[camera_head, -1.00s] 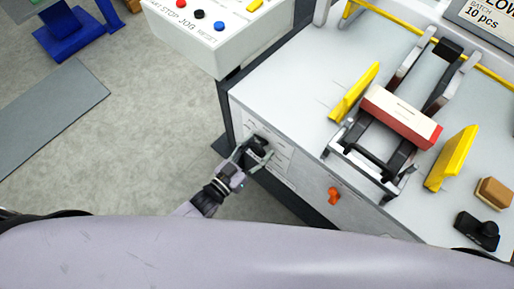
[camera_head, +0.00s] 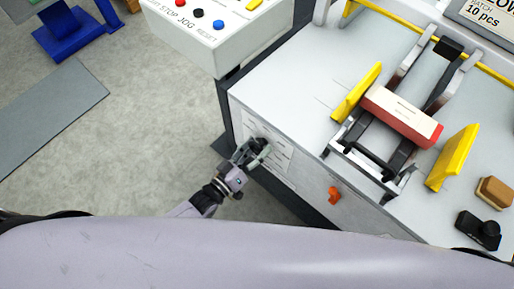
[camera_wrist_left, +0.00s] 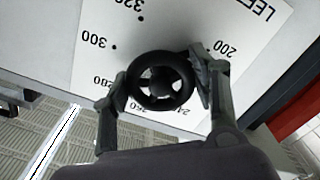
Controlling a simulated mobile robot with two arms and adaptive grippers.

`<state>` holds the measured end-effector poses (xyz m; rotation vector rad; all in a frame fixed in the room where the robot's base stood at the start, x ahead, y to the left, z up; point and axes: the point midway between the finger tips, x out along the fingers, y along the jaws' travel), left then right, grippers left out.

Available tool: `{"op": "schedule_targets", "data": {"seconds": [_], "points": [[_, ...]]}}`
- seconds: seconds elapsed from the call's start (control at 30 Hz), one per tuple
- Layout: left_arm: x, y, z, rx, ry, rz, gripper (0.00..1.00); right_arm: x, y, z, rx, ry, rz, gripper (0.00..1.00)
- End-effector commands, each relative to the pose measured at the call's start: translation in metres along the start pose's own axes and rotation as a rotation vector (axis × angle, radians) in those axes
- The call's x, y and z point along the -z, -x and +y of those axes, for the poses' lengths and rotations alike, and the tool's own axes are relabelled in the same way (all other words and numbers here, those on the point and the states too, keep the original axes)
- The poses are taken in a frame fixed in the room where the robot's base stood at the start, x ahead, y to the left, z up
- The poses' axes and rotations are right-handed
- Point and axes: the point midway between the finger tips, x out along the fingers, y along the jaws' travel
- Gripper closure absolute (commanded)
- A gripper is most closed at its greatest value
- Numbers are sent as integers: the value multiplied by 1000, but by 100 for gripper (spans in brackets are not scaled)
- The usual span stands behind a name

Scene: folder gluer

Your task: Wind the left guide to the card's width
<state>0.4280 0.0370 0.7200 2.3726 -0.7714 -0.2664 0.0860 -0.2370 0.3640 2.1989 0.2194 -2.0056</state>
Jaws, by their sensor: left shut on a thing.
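The left guide (camera_head: 357,94) is a yellow upright plate on the machine top, close beside the left end of a red and white card stack (camera_head: 402,114). I cannot tell whether they touch. My left gripper (camera_head: 254,152) is at the machine's front panel, shut on a black handwheel (camera_wrist_left: 160,82). In the left wrist view, its two fingers grip the wheel's rim from opposite sides. Behind the wheel is a white scale (camera_wrist_left: 95,62) with numbers such as 200, 280 and 300; part of it is hidden. My right gripper is not in view.
A second yellow guide (camera_head: 453,157) stands right of the stack. An orange knob (camera_head: 334,196) is on the front panel. A brown block (camera_head: 494,191) and a black device (camera_head: 478,231) lie at the right. A button box (camera_head: 215,40) stands at the upper left.

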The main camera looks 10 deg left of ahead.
Motion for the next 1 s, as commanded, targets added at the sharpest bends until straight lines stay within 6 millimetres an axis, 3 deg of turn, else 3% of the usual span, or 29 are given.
{"op": "schedule_targets", "data": {"seconds": [0.3, 0.33, 0.63, 1.0], "points": [[-1, 1, 0, 2, 6, -3, 73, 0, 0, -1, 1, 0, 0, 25], [-1, 1, 0, 2, 6, -3, 45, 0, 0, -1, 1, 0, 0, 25], [-1, 0, 0, 1, 4, -1, 25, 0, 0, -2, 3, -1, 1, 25], [0, 4, 0, 1, 3, -1, 25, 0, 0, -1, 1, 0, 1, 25]]}}
